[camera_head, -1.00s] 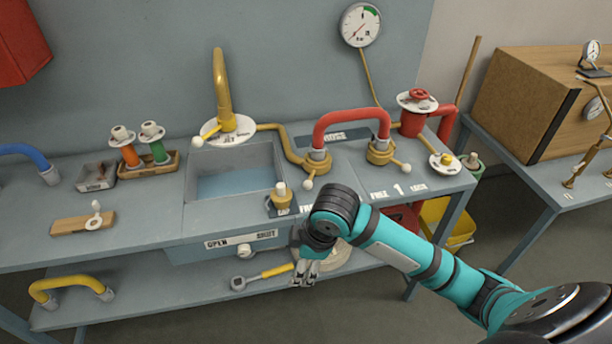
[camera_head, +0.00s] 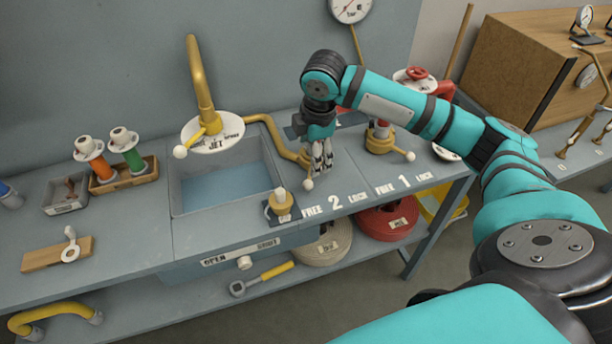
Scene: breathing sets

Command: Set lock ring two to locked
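Lock ring two is a brass collar (camera_head: 303,160), mostly hidden behind my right gripper. Its lever ends in a white knob (camera_head: 308,184), which points forward near the FREE end of the "FREE 2 LOCK" label (camera_head: 335,202). My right gripper (camera_head: 322,172) points down just right of the collar and knob. Its fingers look close together, but their opening and any contact are unclear. Lock ring one (camera_head: 379,138) is a brass collar to the right, with its white knob (camera_head: 410,156) toward the LOCK side. My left gripper is not in view.
A sink (camera_head: 225,185) with a brass tap (camera_head: 200,85) is on the left. A small brass fitting (camera_head: 281,204) stands near the bench's front edge, left of the label. My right arm hides most of the red pipe between the rings. Coiled hoses (camera_head: 385,220) lie on the lower shelf.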

